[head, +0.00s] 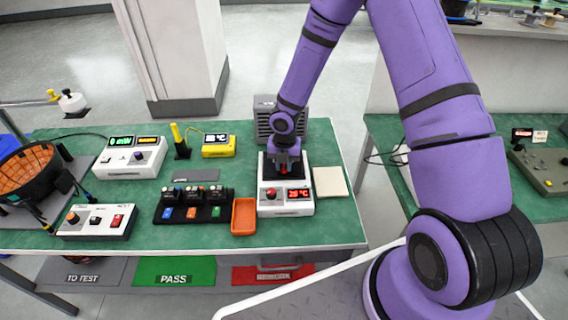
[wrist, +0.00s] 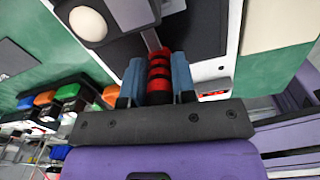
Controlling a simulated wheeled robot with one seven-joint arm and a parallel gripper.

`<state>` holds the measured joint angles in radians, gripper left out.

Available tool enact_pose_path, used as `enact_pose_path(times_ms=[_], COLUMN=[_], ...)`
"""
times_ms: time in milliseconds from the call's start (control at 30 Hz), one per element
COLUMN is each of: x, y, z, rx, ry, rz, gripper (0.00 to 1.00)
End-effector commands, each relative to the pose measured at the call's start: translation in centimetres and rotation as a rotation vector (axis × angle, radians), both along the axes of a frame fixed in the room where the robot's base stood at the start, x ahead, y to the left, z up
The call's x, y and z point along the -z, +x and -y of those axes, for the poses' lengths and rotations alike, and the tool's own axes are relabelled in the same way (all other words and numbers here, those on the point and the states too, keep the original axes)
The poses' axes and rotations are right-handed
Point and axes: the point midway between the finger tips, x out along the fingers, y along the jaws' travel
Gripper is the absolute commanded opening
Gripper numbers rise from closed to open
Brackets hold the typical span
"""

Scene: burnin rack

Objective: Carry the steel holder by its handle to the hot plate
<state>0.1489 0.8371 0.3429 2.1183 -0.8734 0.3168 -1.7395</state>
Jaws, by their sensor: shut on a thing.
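My gripper (head: 287,165) is over the white hot plate (head: 268,206), whose red display is lit at its front. In the wrist view my gripper (wrist: 157,80) has its two blue-grey fingers shut on the red-and-black ribbed handle (wrist: 159,72) of the steel holder. The hot plate (wrist: 218,62) also shows there. My gripper hides most of the holder in the head view. I cannot tell whether the holder touches the plate.
A cream pad (head: 330,182) lies right of the hot plate, and an orange tray (head: 244,216) stands close at its left. A grey vented box (head: 264,108) stands behind. A black rack (head: 193,206) with several modules is further left. Green bench is bare at front.

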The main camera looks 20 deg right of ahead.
Motion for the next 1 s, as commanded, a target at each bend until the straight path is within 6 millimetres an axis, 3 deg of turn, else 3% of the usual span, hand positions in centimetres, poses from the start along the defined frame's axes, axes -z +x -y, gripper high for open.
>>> enact_pose_path(times_ms=[67, 100, 200, 567, 667, 1000], x=[0.2, 0.2, 0.2, -0.3, -1.4, -8.1], y=[0.0, 0.0, 0.0, 0.0, 0.0, 0.0], z=[0.0, 0.0, 0.0, 0.1, 0.1, 0.2], rx=[-0.001, 0.0, 0.0, 0.002, 0.004, 0.004], ry=[0.0, 0.0, 0.0, 0.0, 0.001, 0.0], rz=[0.0, 0.0, 0.0, 0.001, 0.002, 0.004], gripper=[0.0, 0.3, 0.51, 0.51, 0.51, 0.51])
